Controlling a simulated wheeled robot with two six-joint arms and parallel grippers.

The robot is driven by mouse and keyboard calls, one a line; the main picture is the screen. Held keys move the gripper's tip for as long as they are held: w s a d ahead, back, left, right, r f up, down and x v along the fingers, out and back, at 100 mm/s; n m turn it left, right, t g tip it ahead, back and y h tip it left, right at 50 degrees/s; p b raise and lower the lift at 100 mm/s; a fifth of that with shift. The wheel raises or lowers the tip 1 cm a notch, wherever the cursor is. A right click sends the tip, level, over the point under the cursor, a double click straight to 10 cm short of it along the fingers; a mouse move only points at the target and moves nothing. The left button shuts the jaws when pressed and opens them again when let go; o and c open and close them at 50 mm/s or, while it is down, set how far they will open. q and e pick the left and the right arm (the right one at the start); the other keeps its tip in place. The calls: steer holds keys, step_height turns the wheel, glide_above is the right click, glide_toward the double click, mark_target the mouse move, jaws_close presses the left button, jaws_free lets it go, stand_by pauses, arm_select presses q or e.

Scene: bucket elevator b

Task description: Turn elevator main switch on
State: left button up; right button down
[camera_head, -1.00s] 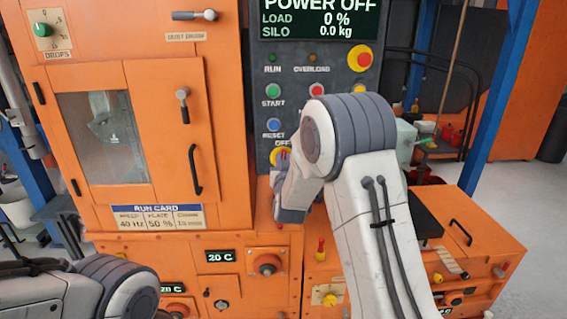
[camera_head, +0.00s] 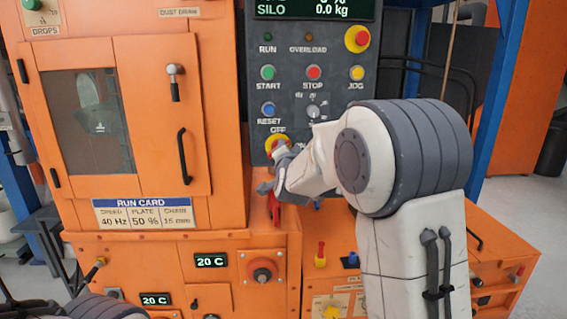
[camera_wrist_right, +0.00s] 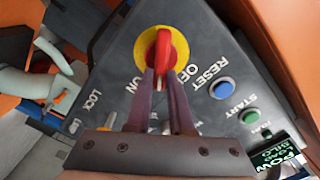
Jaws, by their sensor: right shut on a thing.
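The main switch (camera_head: 277,143) is a red knob on a yellow disc, low on the dark control panel, with OFF above it. In the right wrist view the red knob (camera_wrist_right: 165,47) shows clearly, between the words ON and OFF. My right gripper (camera_wrist_right: 163,70) is shut on this knob. The knob stands roughly upright in that picture, its lower end between the two words. I cannot tell exactly where it points. In the head view my right wrist (camera_head: 290,168) partly covers the switch. My left arm shows at the lower left edge; its gripper is not visible.
The dark panel (camera_head: 330,120) carries START, STOP, RESET and JOG buttons and a red-yellow stop button (camera_head: 357,39). The display (camera_head: 313,9) is cut off at the top. A red part (camera_head: 274,208) hangs below the switch. The orange cabinet (camera_head: 225,215) stands left.

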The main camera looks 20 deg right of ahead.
steer(key=shift+d+f+m+b, duration=0.1)
steer(key=shift+f+m+b, duration=0.1)
steer(key=shift+m+b, duration=1.2)
steer(key=shift+d+f+m+b, duration=0.1)
steer(key=shift+f+m+b, duration=0.1)
steer(key=shift+m+b, duration=1.1)
steer(key=shift+f+m+b, duration=0.2)
steer(key=shift+m+b, duration=0.8)
steer(key=shift+b, duration=0.75)
steer(key=c, duration=0.8)
jaws_free()
steer(key=v, duration=1)
steer(key=shift+s, duration=0.3)
